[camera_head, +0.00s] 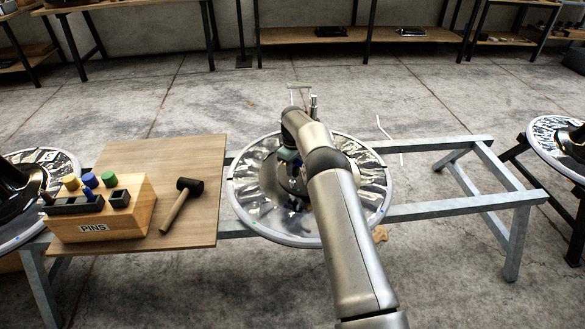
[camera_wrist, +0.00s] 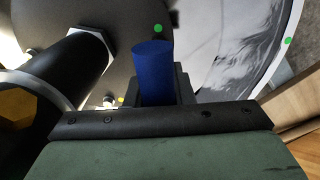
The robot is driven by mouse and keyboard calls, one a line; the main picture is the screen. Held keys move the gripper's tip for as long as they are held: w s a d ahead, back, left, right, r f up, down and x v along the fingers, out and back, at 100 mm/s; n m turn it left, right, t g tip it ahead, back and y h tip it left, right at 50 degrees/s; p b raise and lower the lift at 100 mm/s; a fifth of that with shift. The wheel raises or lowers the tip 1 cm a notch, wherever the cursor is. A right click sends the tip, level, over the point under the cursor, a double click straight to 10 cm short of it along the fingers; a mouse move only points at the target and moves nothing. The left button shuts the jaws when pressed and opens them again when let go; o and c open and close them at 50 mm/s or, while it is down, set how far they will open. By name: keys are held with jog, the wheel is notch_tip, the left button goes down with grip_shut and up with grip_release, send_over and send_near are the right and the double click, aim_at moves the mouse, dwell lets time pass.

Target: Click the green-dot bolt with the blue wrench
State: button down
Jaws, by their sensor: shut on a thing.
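My gripper (camera_wrist: 163,88) is shut on the blue wrench (camera_wrist: 152,62), a blue cylinder upright between its fingers in the wrist view. A green dot (camera_wrist: 158,28) lies on the dark disc just beyond the wrench's top end. The bolt beside that dot is hidden, probably behind the wrench. Another green dot (camera_wrist: 288,41) is on the pale rim. A bolt (camera_wrist: 108,101) with a yellow dot (camera_wrist: 121,100) is left of the wrench. Contact between wrench and bolt cannot be told.
A thick black column (camera_wrist: 70,85) with a hex collar rises left of my gripper. The metal frame (camera_head: 450,205) to the right is bare.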

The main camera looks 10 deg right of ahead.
jog(key=shift+m, duration=0.3)
jog(key=m, duration=0.4)
jog(key=shift+m, duration=0.3)
jog(key=shift+m, duration=0.4)
jog(key=n, duration=0.3)
jog(key=shift+r+n, duration=0.1)
jog(key=shift+n, duration=0.2)
jog(key=shift+r+p, duration=1.3)
jog(key=shift+r, duration=1.2)
